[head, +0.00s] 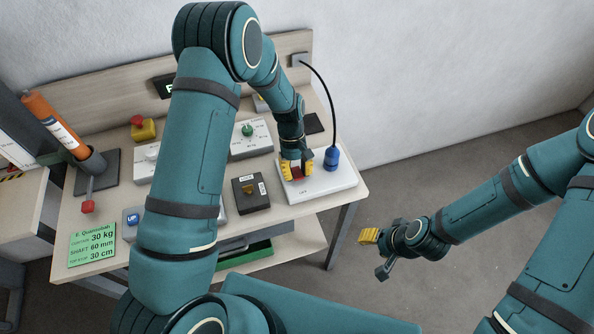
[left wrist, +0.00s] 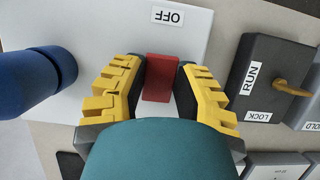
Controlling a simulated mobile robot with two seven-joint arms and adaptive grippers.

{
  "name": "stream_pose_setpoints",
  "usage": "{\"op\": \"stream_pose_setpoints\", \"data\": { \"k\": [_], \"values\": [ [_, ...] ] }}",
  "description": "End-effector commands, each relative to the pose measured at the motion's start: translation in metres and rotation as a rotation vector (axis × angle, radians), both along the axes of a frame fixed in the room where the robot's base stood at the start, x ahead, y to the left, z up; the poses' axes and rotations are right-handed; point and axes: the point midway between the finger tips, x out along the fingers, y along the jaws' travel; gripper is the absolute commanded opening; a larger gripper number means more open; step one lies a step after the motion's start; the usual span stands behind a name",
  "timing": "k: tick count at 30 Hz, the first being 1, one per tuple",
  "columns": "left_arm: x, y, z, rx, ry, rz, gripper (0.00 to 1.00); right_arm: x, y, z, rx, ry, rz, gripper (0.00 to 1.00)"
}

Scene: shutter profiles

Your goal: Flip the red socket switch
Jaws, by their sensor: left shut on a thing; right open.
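The red socket switch (head: 297,174) sits on a white socket plate (head: 328,181) at the right end of the table. My left gripper (head: 296,168) is down at the plate with its yellow fingers shut on the red switch. In the left wrist view the red switch (left wrist: 158,78) shows between the two fingers, with an OFF label (left wrist: 168,17) beyond it on the plate. My right gripper (head: 376,252) is open and empty, out over the floor to the right of the table.
A blue plug (head: 332,159) with a black cable stands on the plate beside my left gripper. A dark box with a RUN/LOCK key switch (head: 250,190) lies to the left. Other control boxes, a red-topped yellow button (head: 142,128) and an orange tube (head: 55,125) stand farther left.

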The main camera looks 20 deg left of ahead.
Motion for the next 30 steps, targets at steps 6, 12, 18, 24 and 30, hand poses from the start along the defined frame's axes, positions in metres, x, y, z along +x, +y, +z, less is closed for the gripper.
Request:
{"op": "stream_pose_setpoints", "data": {
  "k": [6, 12, 18, 24, 30],
  "values": [
    [-0.001, 0.000, -0.001, 0.000, 0.004, -0.001, 0.62, 0.000, 0.000, 0.000, 0.000, 0.000, 0.000, 0.47],
    [-0.001, 0.000, 0.000, 0.000, 0.001, 0.000, 0.62, 0.000, 0.000, 0.000, 0.000, 0.000, 0.000, 0.47],
    [0.005, 0.002, 0.013, 0.000, -0.002, 0.000, 0.62, 0.000, 0.000, 0.000, 0.000, 0.000, 0.000, 0.47],
    [0.016, 0.010, 0.049, 0.000, -0.004, 0.001, 0.62, 0.000, 0.000, 0.000, 0.000, 0.000, 0.000, 0.47],
    [0.027, 0.018, 0.086, 0.000, -0.002, 0.000, 0.62, 0.000, 0.000, 0.000, 0.000, 0.000, 0.000, 0.47]
  ]
}}
